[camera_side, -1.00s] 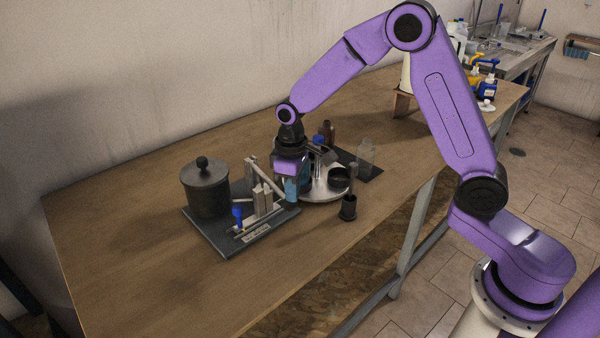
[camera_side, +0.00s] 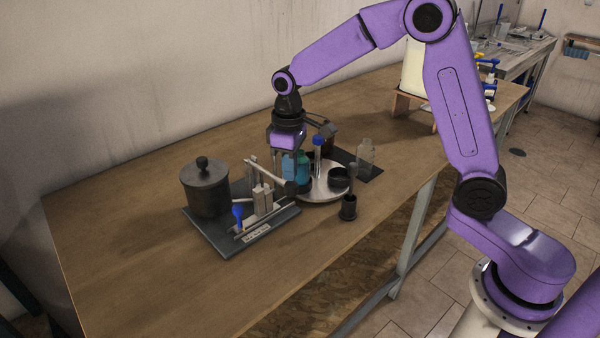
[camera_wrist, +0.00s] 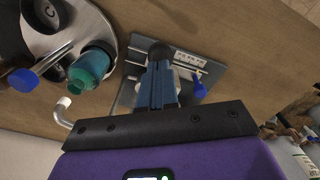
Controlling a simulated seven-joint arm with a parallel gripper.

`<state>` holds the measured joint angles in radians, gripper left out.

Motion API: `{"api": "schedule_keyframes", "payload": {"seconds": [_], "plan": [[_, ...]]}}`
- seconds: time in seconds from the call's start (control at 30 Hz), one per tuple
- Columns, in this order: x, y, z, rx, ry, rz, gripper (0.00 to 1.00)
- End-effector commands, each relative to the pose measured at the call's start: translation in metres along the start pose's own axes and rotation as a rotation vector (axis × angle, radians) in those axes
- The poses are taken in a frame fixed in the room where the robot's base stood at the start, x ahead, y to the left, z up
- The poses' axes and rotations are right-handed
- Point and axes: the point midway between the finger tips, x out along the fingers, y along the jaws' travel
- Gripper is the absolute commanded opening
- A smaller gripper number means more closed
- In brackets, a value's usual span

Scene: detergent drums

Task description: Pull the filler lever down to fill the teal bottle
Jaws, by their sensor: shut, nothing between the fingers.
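The filler lever (camera_side: 268,172) is a pale bar slanting down to the right to a black knob (camera_side: 291,188), over a grey base plate (camera_side: 215,240). The knob also shows in the wrist view (camera_wrist: 160,52). My gripper (camera_side: 289,178) is shut and empty, pointing down just above the knob end; I cannot tell whether it touches. In the wrist view its fingers (camera_wrist: 159,72) overlap the knob's near side. The teal bottle (camera_side: 303,170) stands behind the fingers, partly hidden; the wrist view shows it (camera_wrist: 95,64) on the round metal tray (camera_wrist: 60,42).
A dark lidded pot (camera_side: 206,188) stands on the left of the plate, with a small blue item (camera_side: 238,214) in front. A blue-capped vessel (camera_side: 318,155), a clear bottle (camera_side: 366,156) and a black cup (camera_side: 348,208) stand to the right. The table's left front is clear.

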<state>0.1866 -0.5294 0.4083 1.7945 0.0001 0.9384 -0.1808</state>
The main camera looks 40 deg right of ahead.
Motion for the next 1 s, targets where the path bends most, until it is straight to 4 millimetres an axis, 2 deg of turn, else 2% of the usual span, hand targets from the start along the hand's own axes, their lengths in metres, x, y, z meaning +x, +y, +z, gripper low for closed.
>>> {"api": "schedule_keyframes", "payload": {"seconds": [0.7,1.0], "plan": [[-0.029,0.001,-0.001,0.000,0.001,0.000,0.00],[-0.029,0.001,-0.001,-0.001,-0.001,0.000,0.00]]}}
